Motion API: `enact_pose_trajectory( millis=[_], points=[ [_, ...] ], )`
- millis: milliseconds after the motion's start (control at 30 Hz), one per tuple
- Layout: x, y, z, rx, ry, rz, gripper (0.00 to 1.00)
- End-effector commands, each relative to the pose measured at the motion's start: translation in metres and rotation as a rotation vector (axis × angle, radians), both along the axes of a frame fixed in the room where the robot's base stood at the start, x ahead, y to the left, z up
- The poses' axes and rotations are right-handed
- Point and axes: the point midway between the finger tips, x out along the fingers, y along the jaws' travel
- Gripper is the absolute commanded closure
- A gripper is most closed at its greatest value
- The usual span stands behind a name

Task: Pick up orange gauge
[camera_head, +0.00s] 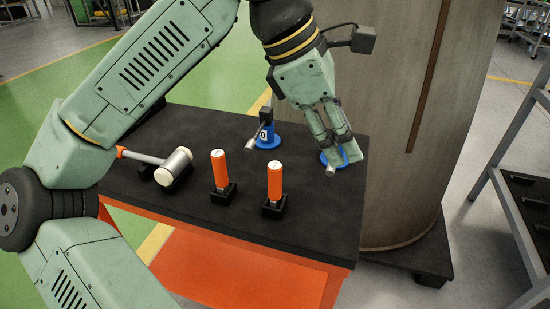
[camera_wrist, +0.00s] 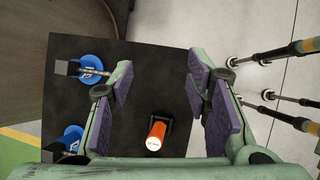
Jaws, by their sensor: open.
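Two orange cylinders with white tops, which look like the gauges, stand upright in black holders on the black tabletop. My gripper (camera_head: 343,152) is above the table's right side, beyond and right of both. In the wrist view my gripper (camera_wrist: 160,88) is open, with nothing between its fingers. One orange gauge (camera_wrist: 157,134) shows there below the gap between the fingers, with small unclear lettering on its white top. The other is out of sight there.
A hammer (camera_head: 175,166) with an orange handle lies at the table's left. A blue-based device (camera_head: 267,138) stands at the back; another blue base (camera_head: 324,158) is partly hidden by my gripper. A large column (camera_head: 420,120) stands behind the table's right side.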

Motion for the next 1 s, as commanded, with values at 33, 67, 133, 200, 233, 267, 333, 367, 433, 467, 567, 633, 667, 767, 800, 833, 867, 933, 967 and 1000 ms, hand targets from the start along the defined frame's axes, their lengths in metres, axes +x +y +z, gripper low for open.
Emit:
enact_pose_trajectory(
  millis=[33,67,133,200,233,267,333,367,433,467,567,633,667,767,800,833,867,933,967,1000],
  points=[
    [0.011,0.021,-0.006,0.141,0.009,0.037,0.56],
    [0.016,0.033,-0.010,0.216,0.018,0.054,0.56],
    [0.024,0.059,-0.016,0.355,0.038,0.090,0.56],
    [0.027,0.078,-0.018,0.449,0.055,0.111,0.56],
    [0.028,0.083,-0.019,0.474,0.061,0.118,0.56],
    [0.029,0.087,-0.020,0.495,0.066,0.123,0.56],
    [0.029,0.092,-0.027,0.518,0.072,0.129,0.56],
    [0.029,0.093,-0.031,0.522,0.074,0.129,0.56],
    [0.029,0.093,-0.043,0.520,0.075,0.127,0.56],
    [0.029,0.093,-0.048,0.519,0.074,0.127,0.56],
    [0.029,0.092,-0.063,0.517,0.074,0.125,0.56],
    [0.029,0.092,-0.070,0.518,0.071,0.126,0.56],
    [0.029,0.092,-0.072,0.517,0.071,0.126,0.56],
    [0.030,0.092,-0.078,0.515,0.072,0.126,0.56],
    [0.030,0.091,-0.081,0.515,0.073,0.126,0.56],
    [0.031,0.091,-0.084,0.515,0.073,0.126,0.56],
    [0.032,0.091,-0.088,0.515,0.073,0.126,0.56],
    [0.034,0.091,-0.099,0.514,0.074,0.125,0.56],
    [0.034,0.091,-0.103,0.514,0.074,0.124,0.56],
    [0.035,0.091,-0.110,0.514,0.074,0.125,0.56]
  ],
)
